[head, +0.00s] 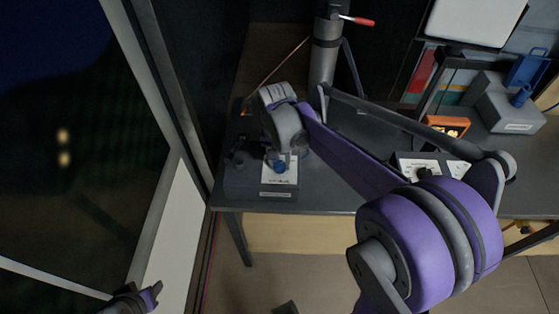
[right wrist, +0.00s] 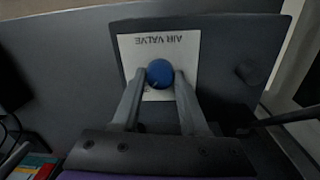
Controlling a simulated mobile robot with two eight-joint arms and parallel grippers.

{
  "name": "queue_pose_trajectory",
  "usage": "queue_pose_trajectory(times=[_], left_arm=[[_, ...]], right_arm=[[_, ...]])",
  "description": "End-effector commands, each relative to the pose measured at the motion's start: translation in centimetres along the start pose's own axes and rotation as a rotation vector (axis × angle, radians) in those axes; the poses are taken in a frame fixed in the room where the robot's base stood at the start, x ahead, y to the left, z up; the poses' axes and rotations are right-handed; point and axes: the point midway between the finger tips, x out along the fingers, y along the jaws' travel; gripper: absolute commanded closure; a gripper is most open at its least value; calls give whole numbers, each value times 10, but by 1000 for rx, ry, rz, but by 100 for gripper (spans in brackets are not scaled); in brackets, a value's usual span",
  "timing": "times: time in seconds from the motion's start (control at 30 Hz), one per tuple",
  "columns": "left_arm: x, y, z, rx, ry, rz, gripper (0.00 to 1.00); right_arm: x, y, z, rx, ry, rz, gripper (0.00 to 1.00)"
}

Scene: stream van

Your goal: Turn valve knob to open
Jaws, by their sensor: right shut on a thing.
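The blue valve knob (right wrist: 159,72) sits on a white plate lettered "AIR VALVE" (right wrist: 185,50), upside down in the right wrist view. The plate is on the dark valve box (head: 243,183), which stands at the left end of the desk in the head view. My right gripper (right wrist: 160,79) is shut on the knob, with one finger on each side of it. In the head view the knob (head: 280,167) shows just below my right wrist, which hides part of the box.
The dark desk (head: 330,196) also carries a panel with a black knob (head: 424,172), an orange device (head: 447,125) and a grey box with a blue knob (head: 508,107). A grey post (head: 324,60) stands behind my right wrist. A window wall is at the left.

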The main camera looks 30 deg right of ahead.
Motion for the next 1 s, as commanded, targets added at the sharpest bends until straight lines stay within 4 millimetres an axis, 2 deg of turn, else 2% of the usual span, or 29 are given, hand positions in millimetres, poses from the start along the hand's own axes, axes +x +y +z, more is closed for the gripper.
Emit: queue_pose_trajectory(times=[0.67, 0.7, 0.83, 1.0], left_arm=[[1, 0, 0, 0, 0, 0, 50], [1, 0, 0, 0, 0, 0, 50], [1, 0, 0, 0, 0, 0, 50], [1, 0, 0, 0, 0, 0, 50]], right_arm=[[0, 0, 0, 60, -2, 0, 100], [0, 0, 0, 60, -2, 0, 51], [0, 0, 0, 59, -2, 0, 28], [0, 0, 0, 59, -2, 0, 27]])
